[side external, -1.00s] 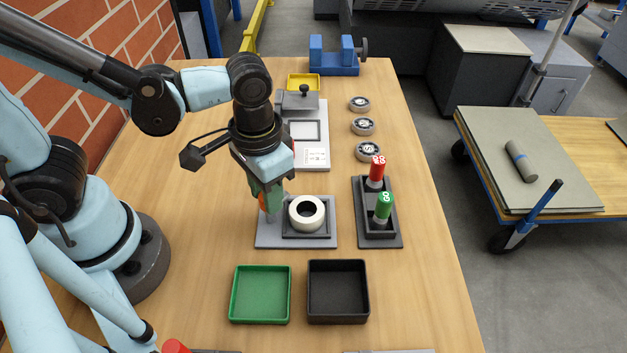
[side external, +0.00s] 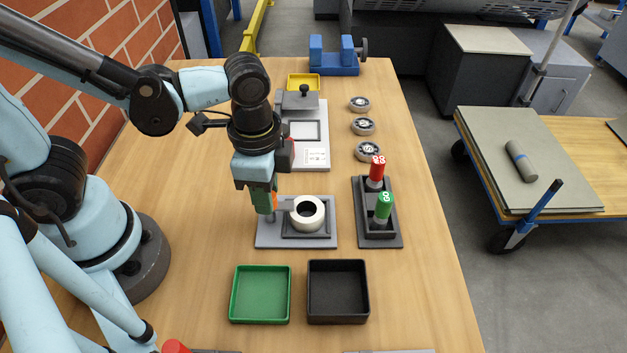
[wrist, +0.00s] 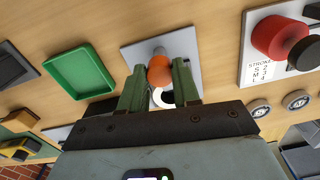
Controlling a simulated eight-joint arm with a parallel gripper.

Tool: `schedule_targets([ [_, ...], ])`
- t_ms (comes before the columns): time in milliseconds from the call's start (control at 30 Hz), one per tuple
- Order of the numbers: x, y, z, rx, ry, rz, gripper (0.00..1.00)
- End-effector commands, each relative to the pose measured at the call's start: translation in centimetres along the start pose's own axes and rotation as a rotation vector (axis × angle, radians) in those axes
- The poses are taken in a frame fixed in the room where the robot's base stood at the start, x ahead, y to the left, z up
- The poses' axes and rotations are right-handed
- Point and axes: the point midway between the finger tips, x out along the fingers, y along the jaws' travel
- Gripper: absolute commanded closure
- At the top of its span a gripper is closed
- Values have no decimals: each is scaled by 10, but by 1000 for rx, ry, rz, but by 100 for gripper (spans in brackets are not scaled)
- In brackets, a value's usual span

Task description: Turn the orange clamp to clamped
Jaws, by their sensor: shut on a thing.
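The orange clamp (side external: 274,201) stands on the left part of a grey fixture plate (side external: 265,236). A grey arm of the clamp (side external: 285,204) reaches right toward the white ring (side external: 307,213), which sits in a dark square seat; I cannot tell whether it touches the ring. My gripper (side external: 267,203) points down at the clamp with its green fingers shut on the orange part. In the wrist view the round orange knob (wrist: 160,70) lies between the two green fingertips (wrist: 158,76), and the white ring (wrist: 164,97) is partly hidden behind them.
A green tray (side external: 261,320) and a black tray (side external: 338,319) lie in front. A dark holder (side external: 395,242) with red and green gauges stands right of the fixture. Several bearings (side external: 364,126) lie behind it. A white-grey press station (side external: 322,134) and blue vise (side external: 334,70) are further back.

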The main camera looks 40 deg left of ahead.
Motion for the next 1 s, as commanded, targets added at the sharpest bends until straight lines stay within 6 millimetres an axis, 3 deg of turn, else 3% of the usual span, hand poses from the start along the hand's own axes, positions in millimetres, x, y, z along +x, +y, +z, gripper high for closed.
schedule_targets([
  [667, 0, 0, 0, 64, 0, 0, 99],
  [700, 0, 0, 0, 64, 0, 0, 66],
  [867, 0, 0, 0, 64, 0, 0, 43],
  [1000, 0, 0, 0, 63, 0, 0, 43],
])
